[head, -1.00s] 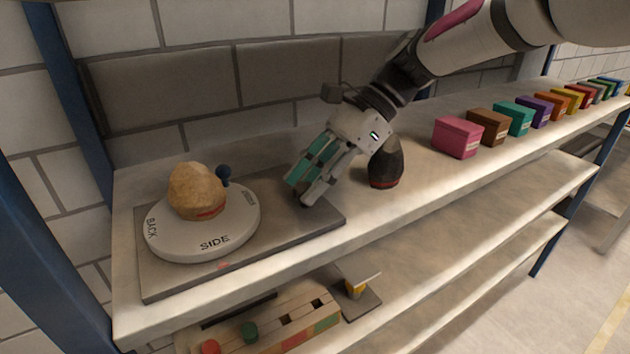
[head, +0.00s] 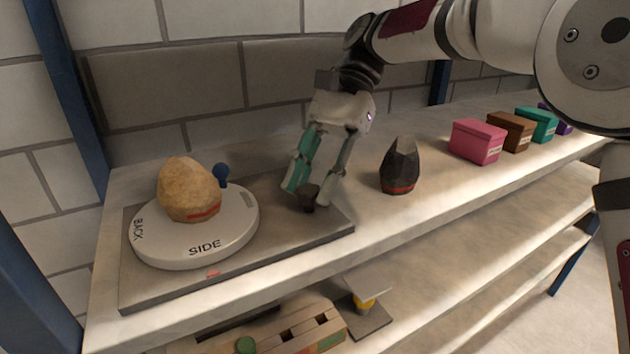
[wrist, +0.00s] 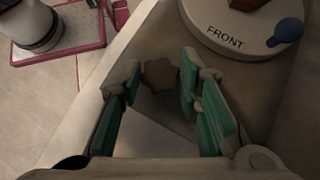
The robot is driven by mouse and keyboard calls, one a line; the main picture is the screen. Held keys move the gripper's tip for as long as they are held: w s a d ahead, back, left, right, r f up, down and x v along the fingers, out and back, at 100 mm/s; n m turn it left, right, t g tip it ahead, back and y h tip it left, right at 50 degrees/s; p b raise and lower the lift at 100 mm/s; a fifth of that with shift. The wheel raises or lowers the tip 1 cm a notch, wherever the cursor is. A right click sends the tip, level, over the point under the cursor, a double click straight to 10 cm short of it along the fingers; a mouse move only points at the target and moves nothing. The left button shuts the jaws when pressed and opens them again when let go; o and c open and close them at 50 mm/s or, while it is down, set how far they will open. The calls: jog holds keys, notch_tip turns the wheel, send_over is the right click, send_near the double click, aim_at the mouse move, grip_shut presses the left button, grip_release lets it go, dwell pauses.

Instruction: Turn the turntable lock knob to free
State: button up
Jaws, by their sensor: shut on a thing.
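The turntable (head: 175,255) is a round off-white disc marked SIDE and BACK, on a grey base plate; its FRONT edge shows at the top of the wrist view (wrist: 215,32). The lock knob (head: 307,199) is small, dark and lobed, at the right end of the plate. My gripper (head: 310,191) points down over it, with one finger on each side, shut on it. The wrist view shows the knob (wrist: 160,75) between the two fingertips. Its underside and any lock marking cannot be made out.
A tan rock (head: 187,188) with a red band sits on the disc, beside a blue ball handle (head: 221,172). A dark pointed stone (head: 401,168) stands close right of my gripper. Coloured boxes, including a pink one (head: 477,143), line the shelf further right.

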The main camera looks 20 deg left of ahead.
dwell(0.4)
jog(key=o, duration=1.1)
